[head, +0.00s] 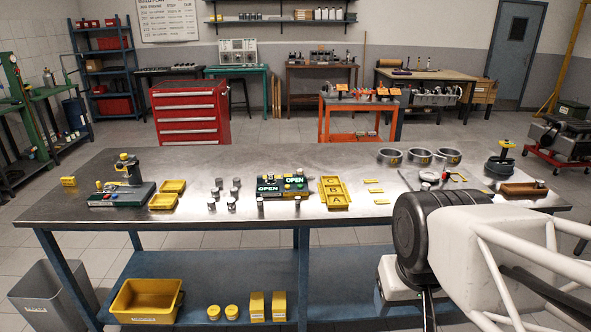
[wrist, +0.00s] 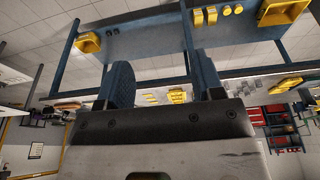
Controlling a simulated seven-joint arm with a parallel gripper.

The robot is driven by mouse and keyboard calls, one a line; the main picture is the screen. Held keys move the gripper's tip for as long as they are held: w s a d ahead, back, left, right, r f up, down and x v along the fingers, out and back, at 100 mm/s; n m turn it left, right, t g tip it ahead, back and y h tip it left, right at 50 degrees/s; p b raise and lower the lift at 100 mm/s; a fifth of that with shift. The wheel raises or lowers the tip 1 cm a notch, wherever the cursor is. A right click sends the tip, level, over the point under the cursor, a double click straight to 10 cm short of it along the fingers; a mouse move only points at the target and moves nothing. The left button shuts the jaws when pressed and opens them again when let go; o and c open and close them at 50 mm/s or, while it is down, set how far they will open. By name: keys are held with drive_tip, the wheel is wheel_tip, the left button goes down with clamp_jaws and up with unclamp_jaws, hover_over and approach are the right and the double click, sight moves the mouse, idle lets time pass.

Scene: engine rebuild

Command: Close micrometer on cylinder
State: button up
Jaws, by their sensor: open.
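I cannot tell for sure which device is the micrometer. A green-based device (head: 124,190) with a dark upright frame and yellow top stands at the left of the bench. Small grey metal cylinders (head: 212,205) stand in a group left of the "OPEN" station, and two more (head: 261,204) stand at its front edge. My gripper (wrist: 165,82) is open in the wrist view, its two dark fingers apart with nothing seen between them. In the head view my arm hides the gripper.
The metal bench (head: 140,220) also holds yellow bins (head: 166,200), a yellow tray (head: 334,192) marked with letters, several metal rings (head: 420,157) and a dial gauge (head: 428,177). Bare bench lies along the front left. The wrist view is upside down and shows the blue lower shelf (wrist: 150,42).

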drive_tip(key=shift+c, duration=0.4)
drive_tip(key=w+a+r+m, duration=0.15)
drive_tip(key=w+r, duration=0.25)
drive_tip(key=w, duration=0.5)
drive_tip(key=w+r+m, duration=0.2)
drive_tip(key=w+r, duration=0.2)
drive_tip(key=w, duration=0.6)
drive_tip(key=m+g, duration=0.3)
drive_tip(key=m, duration=0.8)
hover_over(300, 170)
wheel_tip(300, 170, down, 15)
drive_tip(key=shift+f, duration=0.15)
drive_tip(key=shift+w+f, duration=0.15)
drive_tip(key=shift+f, duration=0.05)
drive_tip(key=shift+f, duration=0.1)
drive_tip(key=shift+f, duration=3.8)
